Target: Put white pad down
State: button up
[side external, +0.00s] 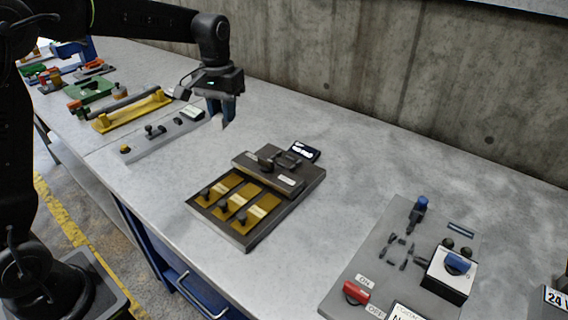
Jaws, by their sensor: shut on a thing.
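My gripper (221,114) points down above the table, left of the dark box with yellow panels. It is shut, with a small pale piece at its fingertips that I take for the white pad (229,110). The fingers partly hide this piece, and its outline is too small to make out well. The gripper appears held above the grey table (330,170), though the exact gap is hard to judge.
The dark box (260,205) with yellow panels stands mid-table. A grey control board (380,275) with a red switch lies at the right front. A grey plate (160,142) and a yellow-handled fixture (130,112) lie left. A concrete wall bounds the back.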

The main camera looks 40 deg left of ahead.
jog(key=w+a+n, duration=0.3)
jog(key=w+n, duration=0.4)
jog(key=n, duration=0.7)
send_over(285, 163)
notch_tip(285, 163, down, 12)
jog(key=shift+d+f, duration=0.1)
jog(key=shift+f, duration=2.1)
jog(key=shift+f, duration=0.1)
jog(key=o, duration=0.9)
jog(key=shift+f, duration=0.1)
